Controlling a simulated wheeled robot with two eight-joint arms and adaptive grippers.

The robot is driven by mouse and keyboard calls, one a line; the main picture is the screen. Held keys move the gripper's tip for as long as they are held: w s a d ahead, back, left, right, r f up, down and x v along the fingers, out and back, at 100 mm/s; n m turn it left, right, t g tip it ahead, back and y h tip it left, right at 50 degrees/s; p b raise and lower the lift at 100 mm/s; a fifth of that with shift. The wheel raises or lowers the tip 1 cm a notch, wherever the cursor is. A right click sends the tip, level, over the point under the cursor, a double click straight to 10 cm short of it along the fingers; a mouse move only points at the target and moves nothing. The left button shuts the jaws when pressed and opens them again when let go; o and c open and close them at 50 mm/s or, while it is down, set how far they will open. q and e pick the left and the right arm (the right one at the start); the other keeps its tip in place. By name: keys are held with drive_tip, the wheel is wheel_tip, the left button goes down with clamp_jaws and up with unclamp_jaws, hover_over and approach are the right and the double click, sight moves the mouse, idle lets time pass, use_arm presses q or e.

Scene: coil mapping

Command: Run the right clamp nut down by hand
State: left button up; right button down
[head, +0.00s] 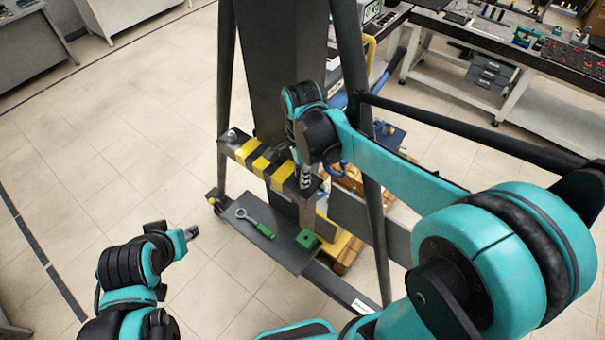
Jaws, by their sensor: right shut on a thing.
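The clamp bar (241,152), striped yellow and black, is fixed across the dark column of the stand. A bolt end with the left clamp nut (232,135) shows at its left end. My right gripper (306,181) points down at the bar's right end and is shut on the right clamp nut, which the fingers and wrist hide. My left gripper (191,232) is apart from the stand, over the floor on the left; its fingers are too small to read.
A dark shelf (277,250) below the bar holds a green-handled ring wrench (256,223) and a green block (306,239). Slanted stand legs (226,70) flank the column. A workbench (480,50) stands at the back right. The floor at left is clear.

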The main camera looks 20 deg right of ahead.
drive_tip(key=c, duration=1.8)
unclamp_jaws()
drive_tip(key=shift+m, duration=0.8)
drive_tip(key=o, duration=0.5)
drive_tip(key=shift+r, duration=0.1)
wheel_tip(320, 180, up, 12)
drive_tip(key=s+d+f+n+t, duration=0.3)
drive_tip(key=s+f+n, duration=0.2)
drive_tip(key=n, duration=0.4)
drive_tip(key=s+d+f+n+t, duration=0.2)
drive_tip(key=s+f+n+t, duration=0.25)
drive_tip(key=n, duration=0.45)
wheel_tip(320, 180, down, 34)
drive_tip(key=b, duration=3.3)
drive_tip(key=shift+s+r, duration=0.25)
drive_tip(key=shift+s, duration=0.15)
